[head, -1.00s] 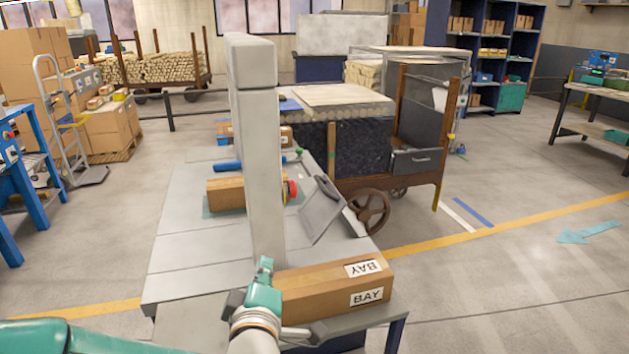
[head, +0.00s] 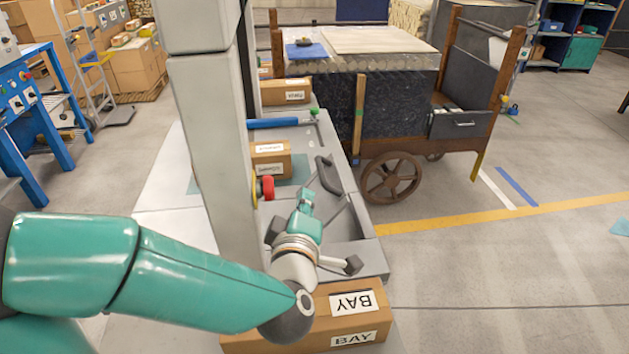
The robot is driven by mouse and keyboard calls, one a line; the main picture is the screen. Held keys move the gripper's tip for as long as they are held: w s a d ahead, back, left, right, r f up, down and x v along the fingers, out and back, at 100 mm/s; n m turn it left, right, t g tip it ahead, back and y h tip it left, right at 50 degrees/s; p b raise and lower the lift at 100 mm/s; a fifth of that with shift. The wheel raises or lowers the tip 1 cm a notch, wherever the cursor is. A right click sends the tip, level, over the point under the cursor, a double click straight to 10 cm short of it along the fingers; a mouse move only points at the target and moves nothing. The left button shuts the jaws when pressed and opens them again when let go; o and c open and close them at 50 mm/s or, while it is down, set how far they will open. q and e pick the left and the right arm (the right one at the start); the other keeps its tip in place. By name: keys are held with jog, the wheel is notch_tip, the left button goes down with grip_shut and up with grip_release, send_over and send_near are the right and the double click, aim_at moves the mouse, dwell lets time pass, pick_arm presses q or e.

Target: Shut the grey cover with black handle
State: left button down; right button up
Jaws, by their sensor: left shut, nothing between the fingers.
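The grey cover (head: 338,212) stands tilted up at the right side of the grey bench. Its black handle (head: 328,176) shows at its upper edge. My left gripper (head: 306,196) is shut and empty, just left of the cover and below the handle in the picture. It hides part of the cover, and I cannot tell whether it touches it. My right gripper is not in view.
A tall grey post (head: 205,130) rises from the bench (head: 160,200) left of my gripper. A BAY carton (head: 300,304) lies at the near end. Smaller cartons (head: 270,160), a red knob (head: 267,188) and a blue bar (head: 280,123) lie beyond. A wooden cart (head: 400,130) stands behind right.

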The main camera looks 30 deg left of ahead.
pick_arm(q)
jog(key=p+x, duration=0.4)
jog(key=x, duration=0.5)
jog(key=shift+w+a, duration=0.2)
jog(key=shift+w, duration=0.05)
